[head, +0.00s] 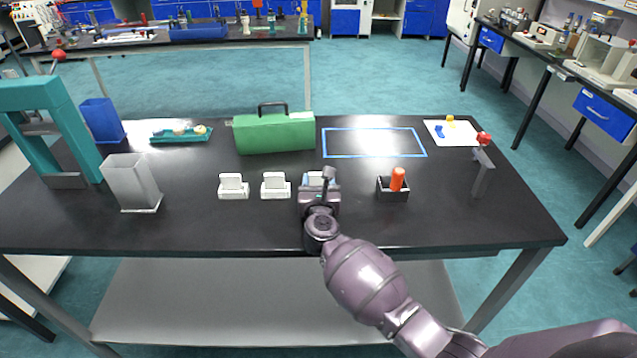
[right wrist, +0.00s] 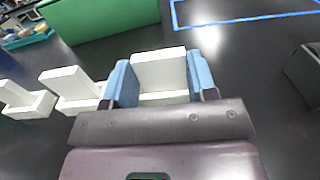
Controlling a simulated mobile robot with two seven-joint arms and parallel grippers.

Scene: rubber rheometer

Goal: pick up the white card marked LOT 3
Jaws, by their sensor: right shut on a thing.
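A white card (right wrist: 158,72) stands between the two blue fingertips of my right gripper (right wrist: 160,82) in the right wrist view. The gripper is shut on it, with a white holder (right wrist: 165,97) right at its foot. I cannot tell whether the card is clear of the holder. In the head view my right gripper (head: 318,178) hides most of this card and holder. Two more white cards stand in holders to the left, a middle card (head: 275,179) and a left card (head: 231,182). No lot marking is readable. My left gripper is not in view.
A green case (head: 274,134) stands behind the cards. A blue outlined rectangle (head: 374,156) on the black table (head: 450,215) is empty. A dark box with an orange-handled item (head: 398,180) stands to the right. A clear container (head: 131,183) stands at the left.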

